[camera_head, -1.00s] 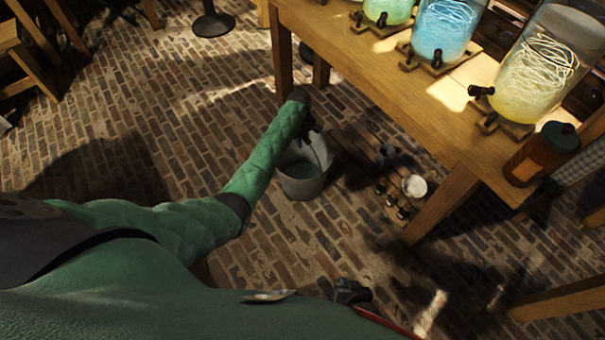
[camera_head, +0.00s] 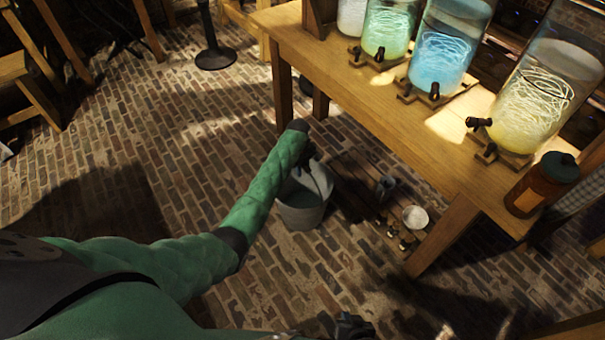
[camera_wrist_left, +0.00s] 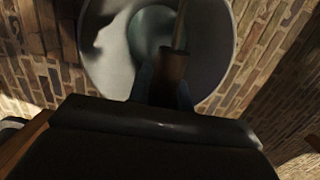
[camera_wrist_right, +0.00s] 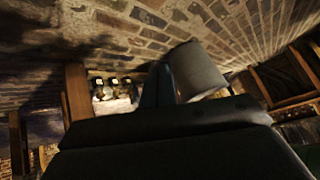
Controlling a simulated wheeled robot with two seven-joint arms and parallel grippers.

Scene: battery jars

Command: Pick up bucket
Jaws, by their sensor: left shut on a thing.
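The grey metal bucket (camera_head: 302,214) is upright near the table's left legs in the head view. I cannot tell if its base touches the floor. My left gripper (camera_head: 309,158) is above its opening. In the left wrist view, the bucket (camera_wrist_left: 104,62) shows from above, and the left gripper (camera_wrist_left: 166,88) is shut on the brown grip (camera_wrist_left: 174,66) of its handle. My right gripper (camera_head: 352,325) is at the bottom edge of the head view. The right wrist view shows the bucket (camera_wrist_right: 196,70) beyond its fingers (camera_wrist_right: 160,88); their opening is unclear.
A low slatted wooden rack (camera_head: 355,180) with small items is beneath. Brick floor (camera_head: 150,150) is open to the left.

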